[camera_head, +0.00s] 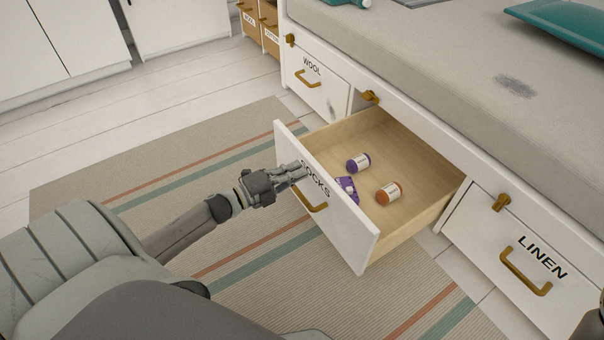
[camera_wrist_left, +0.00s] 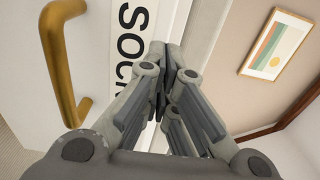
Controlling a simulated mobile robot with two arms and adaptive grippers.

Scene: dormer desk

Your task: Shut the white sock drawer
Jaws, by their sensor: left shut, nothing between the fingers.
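The white sock drawer (camera_head: 340,222), labelled SOCKS, stands pulled out from under the bench, between the WOOL and LINEN drawers. Its brass handle (camera_head: 310,201) is on the front panel and also shows in the left wrist view (camera_wrist_left: 62,70). Inside lie a purple-labelled spool or jar (camera_head: 358,163), an orange one (camera_head: 388,193) and a small purple packet (camera_head: 347,187). My left gripper (camera_head: 303,172) is shut and empty at the drawer's front, near the label and above the handle. I cannot tell whether its fingertips touch the panel. My right gripper is not clearly visible.
The WOOL drawer (camera_head: 316,85) and LINEN drawer (camera_head: 522,262) on either side look shut. Brass latches (camera_head: 370,97) sit along the bench frame. A striped rug (camera_head: 150,165) covers the floor before the drawer. A grey cushion (camera_head: 470,70) tops the bench.

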